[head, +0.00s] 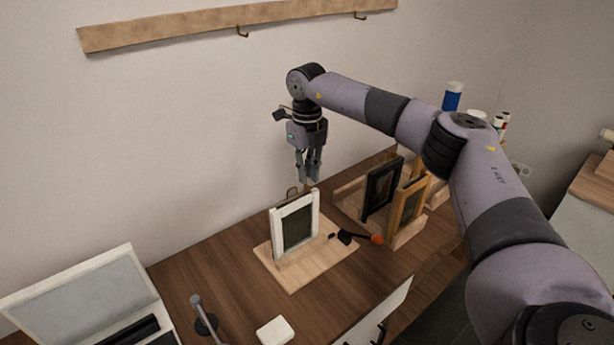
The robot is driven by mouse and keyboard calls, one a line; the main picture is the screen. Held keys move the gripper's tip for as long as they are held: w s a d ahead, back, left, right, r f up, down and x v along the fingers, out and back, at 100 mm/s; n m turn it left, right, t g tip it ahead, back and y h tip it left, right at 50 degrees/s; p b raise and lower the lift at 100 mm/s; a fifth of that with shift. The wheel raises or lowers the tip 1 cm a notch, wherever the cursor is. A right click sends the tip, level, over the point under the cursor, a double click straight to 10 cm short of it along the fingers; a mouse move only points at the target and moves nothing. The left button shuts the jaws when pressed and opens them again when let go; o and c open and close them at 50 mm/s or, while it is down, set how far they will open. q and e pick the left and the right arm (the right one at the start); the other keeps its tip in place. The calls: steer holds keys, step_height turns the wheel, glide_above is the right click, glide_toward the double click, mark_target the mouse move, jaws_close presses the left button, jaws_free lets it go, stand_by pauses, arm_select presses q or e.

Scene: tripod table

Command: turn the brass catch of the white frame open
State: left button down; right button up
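The white frame (317,219) stands upright on a light wooden board on the table, with a dark greenish panel inside it. A small brownish piece shows at its top edge; I cannot tell for certain whether this is the brass catch. My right gripper (309,180) points straight down just above the top right part of the frame. Its fingers are close together, and their tips hide part of the top edge. I cannot tell whether they touch the frame or hold anything. My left gripper is not in view.
A wooden rack (408,234) with a black frame (381,186) and a wooden frame (409,203) stands to the right. A dark tool with an orange end (377,239) lies before it. An open white case (88,290) is at left. A hook rail (200,22) hangs above.

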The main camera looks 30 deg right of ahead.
mark_target(307, 187)
steer(key=shift+f, duration=1.2)
steer(key=shift+c, duration=0.3)
jaws_close()
